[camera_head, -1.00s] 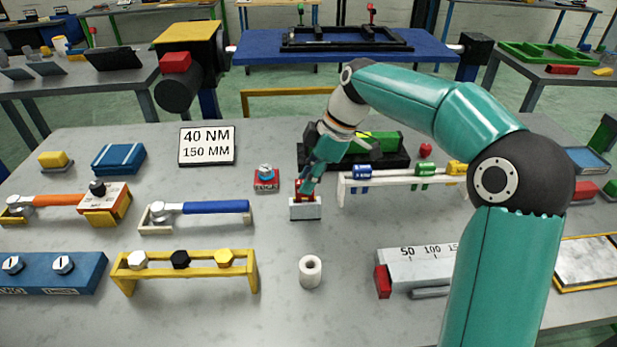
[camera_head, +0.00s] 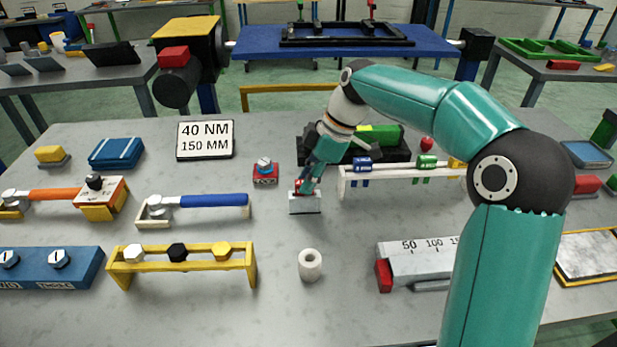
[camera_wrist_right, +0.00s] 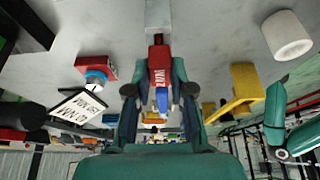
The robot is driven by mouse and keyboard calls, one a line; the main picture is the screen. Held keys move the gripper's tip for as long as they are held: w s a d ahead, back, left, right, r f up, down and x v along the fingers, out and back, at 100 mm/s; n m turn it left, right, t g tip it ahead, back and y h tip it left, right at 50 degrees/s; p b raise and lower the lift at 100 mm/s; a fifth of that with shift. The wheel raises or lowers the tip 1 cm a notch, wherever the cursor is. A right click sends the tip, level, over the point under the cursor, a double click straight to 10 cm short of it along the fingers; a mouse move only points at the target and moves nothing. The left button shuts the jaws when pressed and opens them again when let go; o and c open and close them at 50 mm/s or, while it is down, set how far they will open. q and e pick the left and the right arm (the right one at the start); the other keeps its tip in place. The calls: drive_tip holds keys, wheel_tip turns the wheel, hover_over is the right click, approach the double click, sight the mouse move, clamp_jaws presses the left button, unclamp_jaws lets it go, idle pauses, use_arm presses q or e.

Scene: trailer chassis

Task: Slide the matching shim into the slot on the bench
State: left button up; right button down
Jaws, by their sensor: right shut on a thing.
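The grey slot block (camera_head: 305,205) stands on the bench near its middle. It also shows at the top of the wrist view (camera_wrist_right: 158,14). My right gripper (camera_head: 302,186) is just above the block, pointing down, shut on a red shim (camera_wrist_right: 160,62) with white lettering that I cannot read surely. The red shim's far end meets the block, and it looks at least partly in the slot; how deep is hidden. My left gripper is not in view.
A white rack (camera_head: 400,178) with blue, green and yellow pieces stands just right of my gripper. A red block with a blue knob (camera_head: 265,174) is close on the left. A white roll (camera_head: 310,265) stands in front. A sign (camera_head: 205,140) reads 40 NM, 150 MM.

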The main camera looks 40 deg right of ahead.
drive_tip(key=shift+f, duration=0.2)
drive_tip(key=shift+c, duration=1.8)
unclamp_jaws()
drive_tip(key=shift+r, duration=0.15)
drive_tip(key=shift+r+p, duration=3)
drive_tip(key=shift+r, duration=0.4)
